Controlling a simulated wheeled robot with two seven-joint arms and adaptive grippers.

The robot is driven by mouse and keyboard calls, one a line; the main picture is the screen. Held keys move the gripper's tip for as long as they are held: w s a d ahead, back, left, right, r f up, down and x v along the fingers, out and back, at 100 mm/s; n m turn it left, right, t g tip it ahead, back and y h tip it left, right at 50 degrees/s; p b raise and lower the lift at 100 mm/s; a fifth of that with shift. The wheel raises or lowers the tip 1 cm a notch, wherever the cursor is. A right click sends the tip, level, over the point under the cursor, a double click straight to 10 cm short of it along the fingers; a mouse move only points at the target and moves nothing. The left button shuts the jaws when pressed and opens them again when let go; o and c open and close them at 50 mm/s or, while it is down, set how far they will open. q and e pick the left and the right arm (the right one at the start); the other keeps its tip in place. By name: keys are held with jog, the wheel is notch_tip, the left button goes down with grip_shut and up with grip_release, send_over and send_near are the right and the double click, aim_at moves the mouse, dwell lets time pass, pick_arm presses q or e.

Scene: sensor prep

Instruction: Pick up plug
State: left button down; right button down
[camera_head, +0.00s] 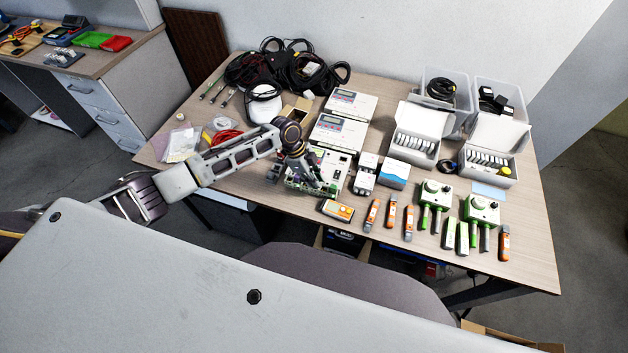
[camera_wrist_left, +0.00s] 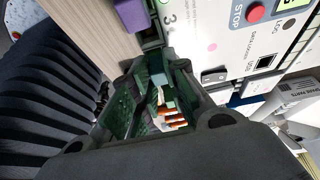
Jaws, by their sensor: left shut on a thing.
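My left gripper (camera_head: 322,186) reaches down over a white board-like device (camera_head: 338,158) with green connectors along its edge, near the middle of the table. In the left wrist view the gripper (camera_wrist_left: 165,90) is shut on a small plug (camera_wrist_left: 170,112) with orange and white parts showing between the dark green-grey fingers. The fingers hide much of the plug. The device (camera_wrist_left: 225,35) lies right beside the fingertips, with a red STOP button and a USB socket on its face. I cannot tell whether the plug touches it. My right gripper is in neither view.
A yellow-and-grey meter (camera_head: 337,210) and orange handheld sensors (camera_head: 372,214) stand in front and to the right. A white-and-blue box (camera_head: 394,174) is right of the device. Black cables (camera_head: 290,68) lie at the back. The table's right front (camera_head: 535,265) is bare.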

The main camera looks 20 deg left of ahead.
pick_arm(q)
notch_tip(320, 180, up, 10)
jog(key=b, duration=0.1)
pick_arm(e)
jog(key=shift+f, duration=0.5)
pick_arm(q)
jog(key=shift+f, duration=0.2)
